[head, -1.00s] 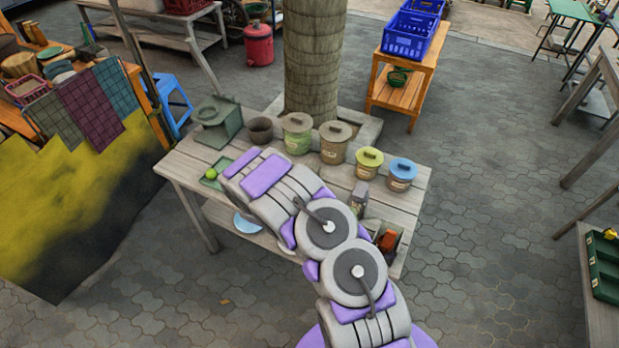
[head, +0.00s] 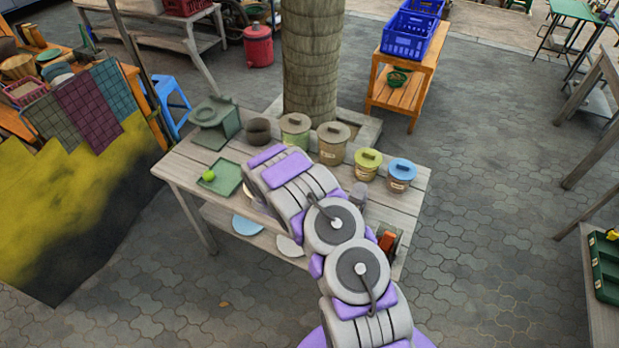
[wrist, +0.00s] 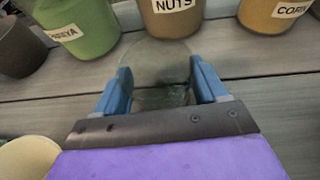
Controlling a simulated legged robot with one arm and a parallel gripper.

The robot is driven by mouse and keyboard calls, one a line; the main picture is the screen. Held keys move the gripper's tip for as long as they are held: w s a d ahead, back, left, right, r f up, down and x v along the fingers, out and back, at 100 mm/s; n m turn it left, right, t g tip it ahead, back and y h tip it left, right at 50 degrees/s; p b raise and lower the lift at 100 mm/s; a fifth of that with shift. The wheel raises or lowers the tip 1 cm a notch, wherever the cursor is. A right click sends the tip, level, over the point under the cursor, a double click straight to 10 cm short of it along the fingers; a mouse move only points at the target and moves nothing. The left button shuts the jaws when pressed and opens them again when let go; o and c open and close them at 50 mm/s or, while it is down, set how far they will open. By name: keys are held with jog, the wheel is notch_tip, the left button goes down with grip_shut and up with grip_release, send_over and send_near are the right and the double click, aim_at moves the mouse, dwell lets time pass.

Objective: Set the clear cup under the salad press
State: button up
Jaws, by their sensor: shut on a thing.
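The clear cup (wrist: 158,62) is between the blue fingers of my gripper (wrist: 160,88) in the wrist view. My gripper is shut on it. The cup is see-through, so its lower edge is hard to make out. The green salad press (head: 216,118) stands at the far left corner of the wooden table (head: 412,205) in the head view, left of and beyond my arm. My arm hides the gripper and the cup in the head view.
A dark clay pot (head: 258,131) stands right of the press. Lidded tubs (head: 333,143) line the back edge, one labelled NUTS (wrist: 172,12). A green tray (head: 228,177) with a lime (head: 209,176) lies at the left front. A pale bowl (wrist: 28,158) is near my gripper.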

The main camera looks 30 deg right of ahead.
jog(key=c, duration=0.4)
jog(key=shift+a, duration=0.1)
jog(key=shift+c, duration=0.4)
